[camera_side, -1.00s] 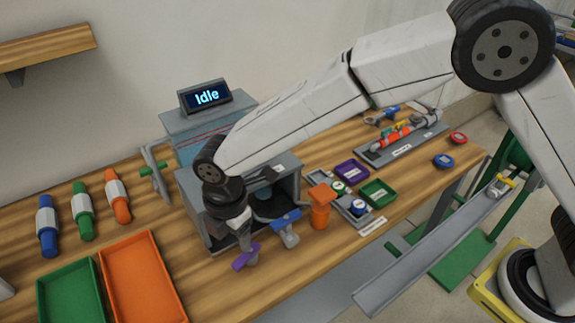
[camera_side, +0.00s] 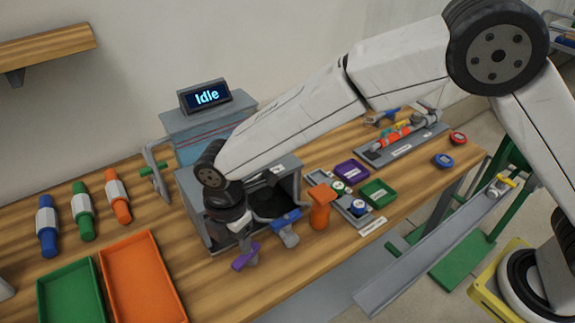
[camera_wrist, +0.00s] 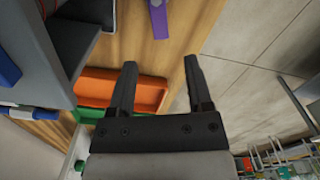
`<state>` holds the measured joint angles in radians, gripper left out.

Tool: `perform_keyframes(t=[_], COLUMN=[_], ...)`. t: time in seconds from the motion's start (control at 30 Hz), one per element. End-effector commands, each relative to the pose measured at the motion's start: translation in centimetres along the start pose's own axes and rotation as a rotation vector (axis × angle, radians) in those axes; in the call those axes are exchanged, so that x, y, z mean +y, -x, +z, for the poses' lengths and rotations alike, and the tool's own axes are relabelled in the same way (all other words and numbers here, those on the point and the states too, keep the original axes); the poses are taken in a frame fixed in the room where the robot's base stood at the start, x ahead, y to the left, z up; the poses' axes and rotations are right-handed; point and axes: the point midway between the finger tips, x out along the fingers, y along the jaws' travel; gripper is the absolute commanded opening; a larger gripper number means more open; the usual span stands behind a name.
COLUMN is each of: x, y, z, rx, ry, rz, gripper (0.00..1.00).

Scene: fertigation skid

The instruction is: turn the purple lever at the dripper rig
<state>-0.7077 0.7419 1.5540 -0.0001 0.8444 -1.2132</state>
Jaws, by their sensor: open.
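The purple lever (camera_side: 245,256) sticks out at the front of the grey dripper rig (camera_side: 195,215), low at its left side, in the side view. In the wrist view the purple lever (camera_wrist: 158,18) shows at the top edge, beyond the fingertips and roughly in line with the gap between them. My gripper (camera_wrist: 160,66) is open with nothing between its fingers. In the side view my gripper (camera_side: 241,232) is just above the purple lever; its fingers are hard to make out there, and I cannot tell whether they touch the lever.
A blue lever (camera_side: 286,219) sits close right of the purple one. A display (camera_side: 206,96) reads "Idle". Orange (camera_side: 150,285) and green (camera_side: 70,295) trays lie at front left.

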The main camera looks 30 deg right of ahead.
Motion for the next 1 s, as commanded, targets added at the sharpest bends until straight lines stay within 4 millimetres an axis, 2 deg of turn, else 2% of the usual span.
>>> perform_keyframes(t=[0.4,0.6,0.97,1.0], x=[-0.1,-0.1,0.0,0.0], y=[-4.8,-6.5,-7.0,-7.0], z=[0.0,0.0,0.0,0.0], rx=[-0.002,-0.001,-0.001,-0.001], ry=[0.0,0.0,0.0,0.0], rz=[-0.003,-0.002,0.0,0.0], gripper=[0.65,0.65,0.65,0.62])
